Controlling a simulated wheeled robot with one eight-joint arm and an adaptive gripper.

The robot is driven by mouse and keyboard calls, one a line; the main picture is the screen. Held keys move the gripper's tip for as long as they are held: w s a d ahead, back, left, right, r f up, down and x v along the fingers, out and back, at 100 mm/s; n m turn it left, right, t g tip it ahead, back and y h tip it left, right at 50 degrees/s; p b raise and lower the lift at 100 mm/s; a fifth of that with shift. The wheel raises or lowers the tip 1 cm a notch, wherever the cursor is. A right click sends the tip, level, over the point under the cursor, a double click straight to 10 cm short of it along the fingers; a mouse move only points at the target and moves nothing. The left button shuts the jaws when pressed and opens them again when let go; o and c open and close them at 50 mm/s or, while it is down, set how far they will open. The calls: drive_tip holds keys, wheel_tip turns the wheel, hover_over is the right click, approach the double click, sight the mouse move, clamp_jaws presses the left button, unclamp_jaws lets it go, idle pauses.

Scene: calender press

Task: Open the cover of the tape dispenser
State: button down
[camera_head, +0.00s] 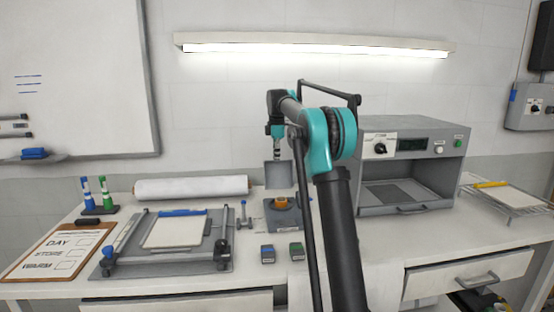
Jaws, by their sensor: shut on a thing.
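The tape dispenser (272,222) is a grey box behind the middle of the bench, with an orange tape roll (281,203) showing in its top. Its cover (279,174), a flat grey plate, stands raised about upright above the box, and the roll shows below it. My gripper (277,155) points down at the cover's upper edge and is shut on it. The fingertips are small here, and my arm hides the right part of the dispenser.
A grey oven-like unit (455,165) stands to the right. A paper roll (192,187), a flat grey press (205,263) and a clipboard (28,273) lie to the left.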

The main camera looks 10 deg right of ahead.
drive_tip(key=shift+w+f, duration=0.45)
drive_tip(key=shift+f, duration=0.2)
drive_tip(key=c, duration=1.6)
unclamp_jaws()
drive_tip(key=shift+w, duration=0.1)
drive_tip(key=shift+c, duration=0.2)
drive_tip(key=shift+o, duration=0.2)
drive_tip(key=shift+w+f, duration=0.3)
drive_tip(key=shift+f, duration=0.05)
drive_tip(key=shift+r, duration=0.15)
wheel_tip(320, 180, up, 12)
drive_tip(key=s, duration=0.1)
